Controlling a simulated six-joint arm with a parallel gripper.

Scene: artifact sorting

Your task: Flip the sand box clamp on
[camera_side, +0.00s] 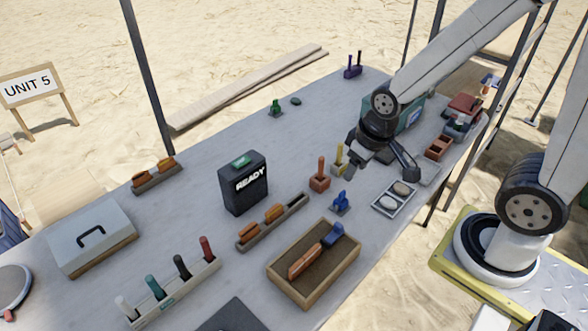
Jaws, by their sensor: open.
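A shallow wooden box (277,275) with a brown inside stands at the front of the table; it looks like the sand box. An orange-brown piece (306,262) and a blue piece (333,235) lie in it. I cannot tell which part is its clamp. Small lever-like fixtures stand behind it: a blue one (341,203), an orange-red one (320,176) and a yellow one (339,161). My gripper (382,168) is open and seemingly empty above the table, right of the yellow fixture and behind the wooden box, apart from the box.
A tray with pale round pieces (394,197) lies below my gripper. A rack of coloured handles (171,291) and a grey case (91,240) stand at left. The table's back middle is mostly clear.

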